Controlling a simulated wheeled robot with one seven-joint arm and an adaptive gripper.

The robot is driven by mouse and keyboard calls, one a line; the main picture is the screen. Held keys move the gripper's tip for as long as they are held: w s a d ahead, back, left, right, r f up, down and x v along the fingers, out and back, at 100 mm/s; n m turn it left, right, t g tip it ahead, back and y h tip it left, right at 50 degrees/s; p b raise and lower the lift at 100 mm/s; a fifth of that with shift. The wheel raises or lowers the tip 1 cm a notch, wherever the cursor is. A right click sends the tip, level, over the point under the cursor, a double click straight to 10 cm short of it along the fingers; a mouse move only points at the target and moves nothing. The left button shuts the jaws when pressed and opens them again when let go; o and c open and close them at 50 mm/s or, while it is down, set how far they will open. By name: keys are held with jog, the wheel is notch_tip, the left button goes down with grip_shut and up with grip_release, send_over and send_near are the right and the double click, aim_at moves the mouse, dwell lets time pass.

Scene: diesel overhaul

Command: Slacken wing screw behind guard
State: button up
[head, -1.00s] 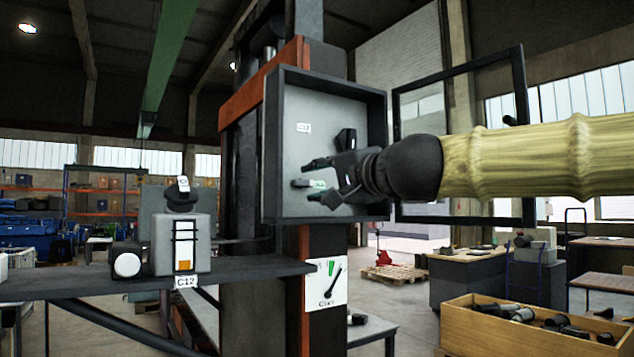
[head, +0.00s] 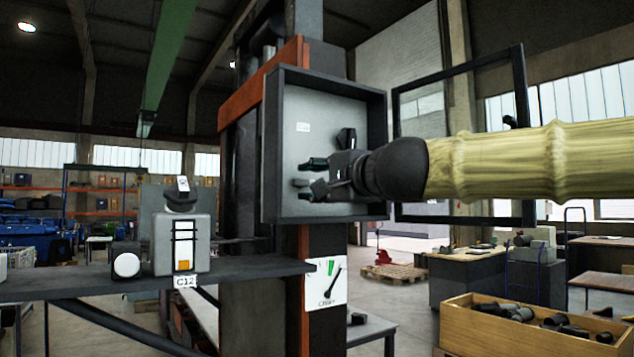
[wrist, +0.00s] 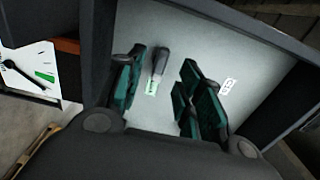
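The wing screw (wrist: 159,60) looks like a dark, narrow upright grip on the pale back wall of an open-fronted grey box (head: 270,150). A small green-and-white mark (wrist: 151,87) lies just below it. My gripper (head: 307,177) is inside the box; in the wrist view its green-padded fingers (wrist: 162,64) stand open on either side of the screw. Gaps show on both sides, so I see no contact. In the head view the screw is mostly hidden by the fingers. The guard (head: 460,66), a dark frame, stands swung open to the right of the box.
The box walls closely surround my gripper. A dial plate (head: 326,283) with a needle and green band is below the box. A dark shelf (head: 80,286) with a grey unit (head: 182,243) is at left. A wooden crate (head: 530,336) stands lower right.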

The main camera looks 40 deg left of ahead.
aim_at(305, 182)
jog(key=shift+a, duration=0.1)
dwell(0.3)
jog(key=shift+w+a, duration=0.3)
jog(key=shift+a, duration=0.2)
jog(key=shift+a, duration=0.2)
jog(key=shift+p+x, duration=0.45)
jog(key=shift+x, duration=0.65)
jog(key=shift+w, duration=0.1)
jog(key=shift+c, duration=0.4)
grip_shut()
jog(key=n, duration=0.4)
jog(key=shift+n, duration=0.4)
